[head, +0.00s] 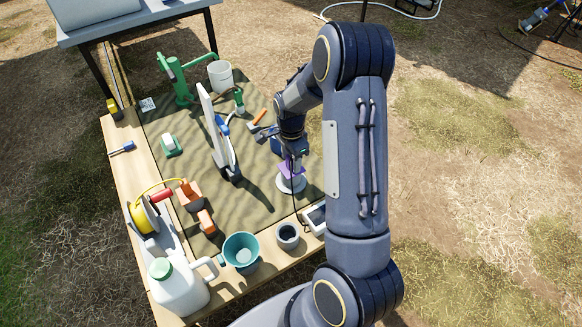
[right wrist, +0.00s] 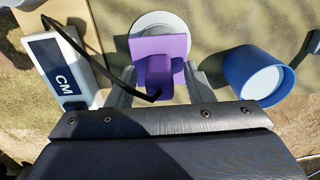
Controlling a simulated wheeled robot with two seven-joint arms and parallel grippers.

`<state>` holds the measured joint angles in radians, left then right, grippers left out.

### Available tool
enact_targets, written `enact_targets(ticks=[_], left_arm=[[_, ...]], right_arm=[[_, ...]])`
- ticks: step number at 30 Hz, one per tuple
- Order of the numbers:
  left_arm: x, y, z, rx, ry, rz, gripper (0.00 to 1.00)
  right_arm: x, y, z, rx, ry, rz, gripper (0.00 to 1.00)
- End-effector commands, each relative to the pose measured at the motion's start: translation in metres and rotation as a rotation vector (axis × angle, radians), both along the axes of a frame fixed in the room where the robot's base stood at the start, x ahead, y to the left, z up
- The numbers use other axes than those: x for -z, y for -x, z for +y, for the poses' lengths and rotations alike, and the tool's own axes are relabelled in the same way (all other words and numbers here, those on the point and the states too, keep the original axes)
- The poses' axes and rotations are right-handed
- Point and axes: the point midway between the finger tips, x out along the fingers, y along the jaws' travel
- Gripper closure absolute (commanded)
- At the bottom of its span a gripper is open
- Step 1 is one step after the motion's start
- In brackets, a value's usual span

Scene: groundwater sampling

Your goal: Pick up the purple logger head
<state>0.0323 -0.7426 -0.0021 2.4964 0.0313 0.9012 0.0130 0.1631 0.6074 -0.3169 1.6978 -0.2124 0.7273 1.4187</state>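The purple logger head (right wrist: 158,66) is a flat purple plate with a raised block and a black cable. It sits over a round white base (right wrist: 157,23) in the right wrist view. In the head view the purple logger head (head: 290,168) shows partly below my right gripper (head: 288,158), on the near right of the mat. In the right wrist view the fingers of my right gripper (right wrist: 160,88) stand apart on either side of the purple block, with small gaps visible. My left gripper is not in view.
A white device marked CM (right wrist: 66,75) lies left of the fingers and a blue cup (right wrist: 235,82) right of them. A grey pot (head: 287,236), a teal bucket (head: 241,248) and a white jug (head: 178,287) line the table's near edge. A white board (head: 213,125) stands mid-mat.

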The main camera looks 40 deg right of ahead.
Motion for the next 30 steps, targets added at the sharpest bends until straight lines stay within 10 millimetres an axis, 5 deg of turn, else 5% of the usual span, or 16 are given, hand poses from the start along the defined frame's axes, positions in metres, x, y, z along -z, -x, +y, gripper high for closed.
enact_targets(ticks=[10, 20, 30], left_arm=[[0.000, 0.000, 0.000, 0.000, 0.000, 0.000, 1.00], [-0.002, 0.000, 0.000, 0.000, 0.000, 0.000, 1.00], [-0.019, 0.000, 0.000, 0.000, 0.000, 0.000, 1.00]], right_arm=[[0.000, 0.000, 0.000, -0.001, 0.000, 0.000, 0.99], [-0.004, 0.000, 0.000, -0.001, 0.000, -0.001, 1.00], [-0.049, 0.008, 0.008, -0.003, -0.001, -0.003, 1.00]])
